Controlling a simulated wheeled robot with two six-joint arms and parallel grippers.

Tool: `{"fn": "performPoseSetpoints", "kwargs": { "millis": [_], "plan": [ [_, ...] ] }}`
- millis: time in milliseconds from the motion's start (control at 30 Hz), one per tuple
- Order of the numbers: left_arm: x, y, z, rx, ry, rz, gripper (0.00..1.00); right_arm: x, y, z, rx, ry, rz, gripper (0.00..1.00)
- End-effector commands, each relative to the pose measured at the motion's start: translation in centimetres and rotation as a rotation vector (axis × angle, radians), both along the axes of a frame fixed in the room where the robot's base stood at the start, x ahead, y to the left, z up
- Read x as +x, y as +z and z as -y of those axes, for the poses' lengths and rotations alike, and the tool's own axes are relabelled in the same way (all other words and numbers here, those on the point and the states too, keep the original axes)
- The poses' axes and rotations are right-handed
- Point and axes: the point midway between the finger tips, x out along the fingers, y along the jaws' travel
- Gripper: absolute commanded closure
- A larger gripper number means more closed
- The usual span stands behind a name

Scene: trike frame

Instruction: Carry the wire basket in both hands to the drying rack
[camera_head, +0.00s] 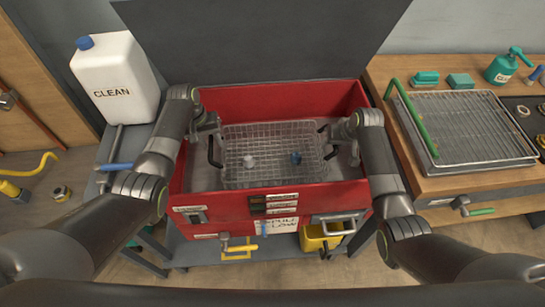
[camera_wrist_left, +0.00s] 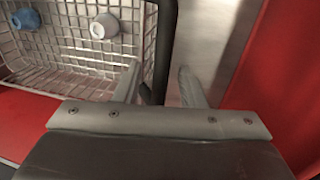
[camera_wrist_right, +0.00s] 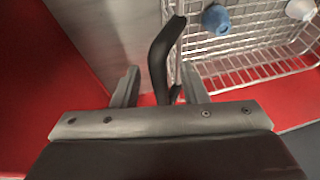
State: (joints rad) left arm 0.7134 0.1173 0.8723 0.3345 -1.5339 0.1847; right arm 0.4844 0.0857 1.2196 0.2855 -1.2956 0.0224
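The wire basket (camera_head: 275,170) sits inside the red tub and holds a white part (camera_head: 249,161) and a blue part (camera_head: 296,158). My left gripper (camera_wrist_left: 160,85) is open, with the basket's black left handle (camera_wrist_left: 163,45) between its fingers, nearer the left finger in its wrist view. My right gripper (camera_wrist_right: 158,85) is open, with the black right handle (camera_wrist_right: 162,55) between its fingers. Gaps show beside both handles. The drying rack (camera_head: 470,128) is a wire grid on the wooden bench at the right.
The red tub (camera_head: 280,195) surrounds the basket, with a raised dark lid (camera_head: 260,40) behind. A green bar (camera_head: 415,122) slants over the rack's left side. A white CLEAN jug (camera_head: 115,80) stands at left. Green items (camera_head: 460,81) and a spray bottle (camera_head: 505,66) stand behind the rack.

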Motion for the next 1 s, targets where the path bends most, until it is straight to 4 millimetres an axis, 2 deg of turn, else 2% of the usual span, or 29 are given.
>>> {"fn": "performPoseSetpoints", "kwargs": {
  "millis": [367,667,1000],
  "plan": [
    [0.03,-0.33,0.07,0.0,0.0,0.001,0.63,0.13,-0.3,-0.09,0.0,0.0,0.001,0.61],
    [0.03,-0.3,0.06,0.0,0.0,0.001,1.0,0.13,-0.28,-0.08,0.0,0.0,0.001,0.98],
    [0.03,-0.3,0.03,0.001,0.0,0.001,1.0,0.13,-0.27,-0.06,0.0,0.0,0.001,1.0]
  ]
}}
